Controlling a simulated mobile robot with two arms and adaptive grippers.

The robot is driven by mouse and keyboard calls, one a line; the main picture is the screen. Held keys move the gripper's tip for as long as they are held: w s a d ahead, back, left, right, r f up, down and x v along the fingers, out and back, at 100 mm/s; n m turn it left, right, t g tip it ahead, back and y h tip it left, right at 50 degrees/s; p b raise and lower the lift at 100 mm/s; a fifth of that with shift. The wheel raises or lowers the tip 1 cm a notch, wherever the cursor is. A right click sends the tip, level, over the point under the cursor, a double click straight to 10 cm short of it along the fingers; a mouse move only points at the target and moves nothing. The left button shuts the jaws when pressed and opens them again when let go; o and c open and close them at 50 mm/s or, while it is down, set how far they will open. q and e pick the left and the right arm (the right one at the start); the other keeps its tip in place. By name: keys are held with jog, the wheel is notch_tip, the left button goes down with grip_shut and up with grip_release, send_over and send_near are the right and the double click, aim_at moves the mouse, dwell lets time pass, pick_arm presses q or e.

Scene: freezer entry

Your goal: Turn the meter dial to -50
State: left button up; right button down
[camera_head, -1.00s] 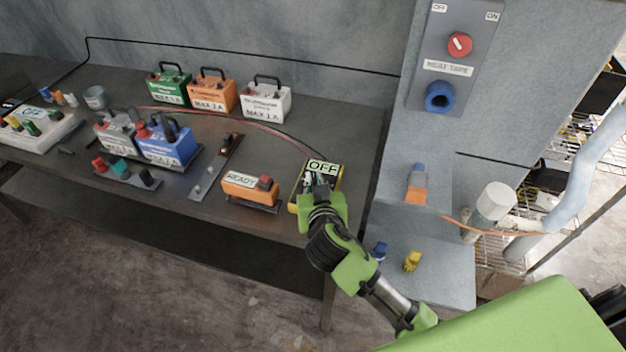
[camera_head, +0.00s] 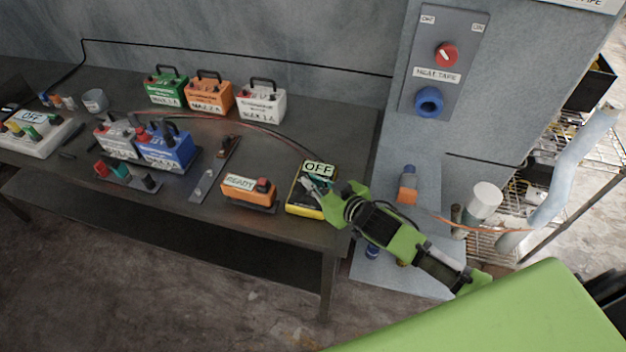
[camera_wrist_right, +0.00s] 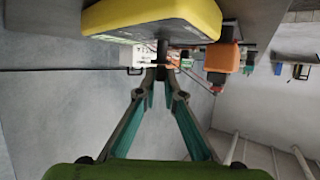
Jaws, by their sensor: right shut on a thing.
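The yellow meter (camera_head: 303,211) lies near the right end of the dark workbench, its display reading OFF. My right gripper (camera_head: 316,187) is over the meter's face and covers most of its dial. In the right wrist view the meter (camera_wrist_right: 165,12) is at the top, with the dark dial (camera_wrist_right: 163,49) standing out from its face. The tips of my right gripper (camera_wrist_right: 163,75) are closed together on the dial. The dial's pointer and scale cannot be made out. My left gripper is not in view.
An orange box (camera_head: 247,189) reading READY sits just left of the meter. Battery-like boxes, including a white one (camera_head: 261,103), stand farther back. A grey panel (camera_head: 444,65) with a red knob is at the right, above a ledge holding an orange-and-blue item (camera_head: 407,184).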

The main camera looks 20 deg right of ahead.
jog(key=c, duration=2.1)
grip_release()
jog(key=shift+c, duration=0.2)
jog(key=shift+s, duration=0.1)
jog(key=v, duration=1.1)
jog(key=shift+s+r, duration=0.2)
jog(key=shift+s, duration=0.2)
